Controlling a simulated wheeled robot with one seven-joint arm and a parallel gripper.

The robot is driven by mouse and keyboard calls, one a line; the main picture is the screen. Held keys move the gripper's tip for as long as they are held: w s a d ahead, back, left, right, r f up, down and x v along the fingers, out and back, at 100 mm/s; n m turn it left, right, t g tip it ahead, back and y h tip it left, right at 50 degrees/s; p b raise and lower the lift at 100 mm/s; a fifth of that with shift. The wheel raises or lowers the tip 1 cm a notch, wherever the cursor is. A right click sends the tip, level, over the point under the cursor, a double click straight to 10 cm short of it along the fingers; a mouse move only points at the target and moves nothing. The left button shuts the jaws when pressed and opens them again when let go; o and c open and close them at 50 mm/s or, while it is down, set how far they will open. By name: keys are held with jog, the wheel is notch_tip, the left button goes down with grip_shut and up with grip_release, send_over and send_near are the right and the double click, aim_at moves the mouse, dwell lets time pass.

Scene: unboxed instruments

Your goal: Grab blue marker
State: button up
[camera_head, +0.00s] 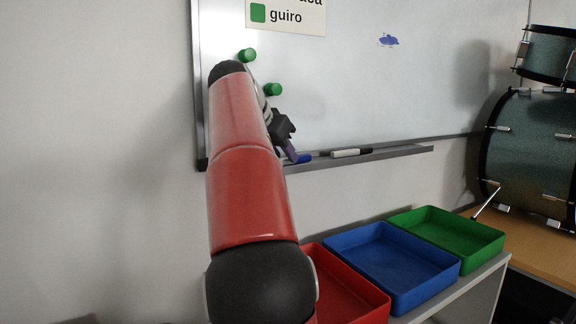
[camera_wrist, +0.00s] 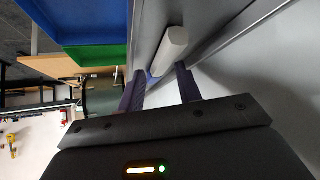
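The blue marker's blue end (camera_head: 305,158) shows on the whiteboard's ledge, just right of my gripper's fingers; the rest is hidden in the head view. In the wrist view a white marker body (camera_wrist: 169,48) with a blue part (camera_wrist: 152,77) lies along the ledge. My gripper (camera_wrist: 159,68) is open, its two dark purple fingers apart with the marker between or just beyond their tips. Gaps show beside the marker, and I cannot tell whether either finger touches it. In the head view my gripper (camera_head: 295,156) is at the ledge.
A white marker with black ends (camera_head: 350,153) lies on the ledge (camera_head: 400,152) to the right. Green round magnets (camera_head: 274,89) are on the whiteboard (camera_head: 340,90). Red (camera_head: 345,295), blue (camera_head: 390,265) and green (camera_head: 450,235) trays stand below. A drum (camera_head: 535,150) stands at the right.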

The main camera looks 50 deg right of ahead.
jog(key=shift+d+f, duration=0.25)
jog(key=shift+c, duration=0.4)
grip_shut()
jog(key=shift+r, duration=0.15)
